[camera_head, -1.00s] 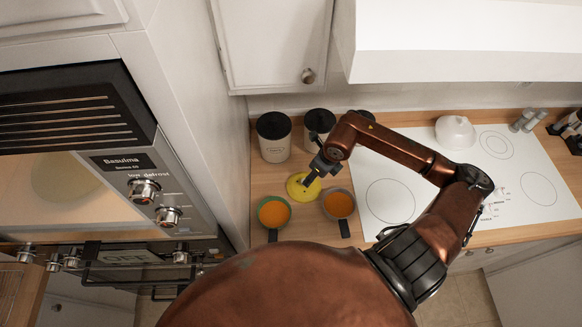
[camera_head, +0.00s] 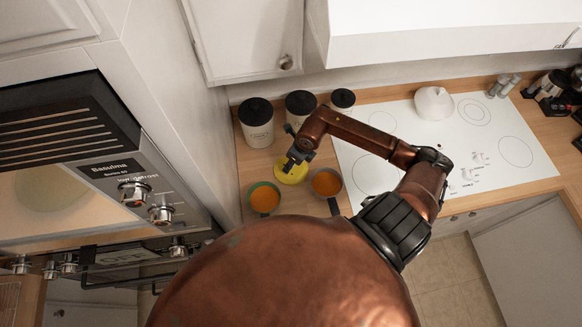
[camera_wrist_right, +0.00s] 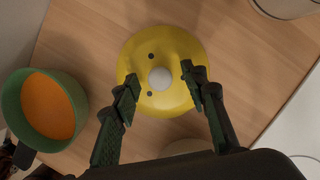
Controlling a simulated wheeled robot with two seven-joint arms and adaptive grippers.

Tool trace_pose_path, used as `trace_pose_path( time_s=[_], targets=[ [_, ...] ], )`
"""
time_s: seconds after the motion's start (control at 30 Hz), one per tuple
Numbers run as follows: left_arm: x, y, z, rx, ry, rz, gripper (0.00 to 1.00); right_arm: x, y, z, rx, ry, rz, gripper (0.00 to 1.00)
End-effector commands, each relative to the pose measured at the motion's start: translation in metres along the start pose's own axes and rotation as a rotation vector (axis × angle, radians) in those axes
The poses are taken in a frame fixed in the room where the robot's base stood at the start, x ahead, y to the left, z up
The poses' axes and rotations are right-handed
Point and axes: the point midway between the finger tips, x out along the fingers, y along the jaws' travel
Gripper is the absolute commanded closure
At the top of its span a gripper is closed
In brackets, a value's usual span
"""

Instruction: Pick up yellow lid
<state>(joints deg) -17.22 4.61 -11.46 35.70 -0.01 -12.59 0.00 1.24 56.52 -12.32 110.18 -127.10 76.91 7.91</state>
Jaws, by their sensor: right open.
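The yellow lid (camera_head: 293,178) lies on the wooden counter behind two saucepans. In the right wrist view the lid (camera_wrist_right: 165,48) is round, with a pale knob (camera_wrist_right: 160,79) at its centre and two small dark holes. My right gripper (camera_wrist_right: 159,78) is open over the lid, with one finger on each side of the knob and apart from it. In the head view my right gripper (camera_head: 289,163) is at the lid and partly covers it. I cannot tell whether the fingertips touch the lid. My left gripper is not in view.
A green saucepan (camera_head: 264,198) and a grey saucepan (camera_head: 326,183), both with orange contents, stand just in front. Several canisters with black lids (camera_head: 257,112) stand behind. The white cooktop (camera_head: 381,121) is to the right, the wall oven (camera_head: 75,160) to the left.

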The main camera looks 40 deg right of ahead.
Motion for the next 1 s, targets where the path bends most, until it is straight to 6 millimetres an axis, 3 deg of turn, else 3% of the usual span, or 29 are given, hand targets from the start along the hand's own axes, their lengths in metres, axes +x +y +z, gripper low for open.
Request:
trace_pose_path(
  time_s=[0.1,0.67,1.0],
  targets=[
    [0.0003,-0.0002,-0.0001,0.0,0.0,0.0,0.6,-0.0001,-0.0001,0.0001,0.0,0.0,0.0,0.6],
    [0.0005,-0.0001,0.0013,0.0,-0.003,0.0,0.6,-0.0007,-0.0002,0.0003,0.0,-0.001,-0.001,0.99],
    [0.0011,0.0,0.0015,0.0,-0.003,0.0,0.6,-0.0015,-0.0003,0.0009,-0.001,-0.001,-0.001,1.0]
  ],
)
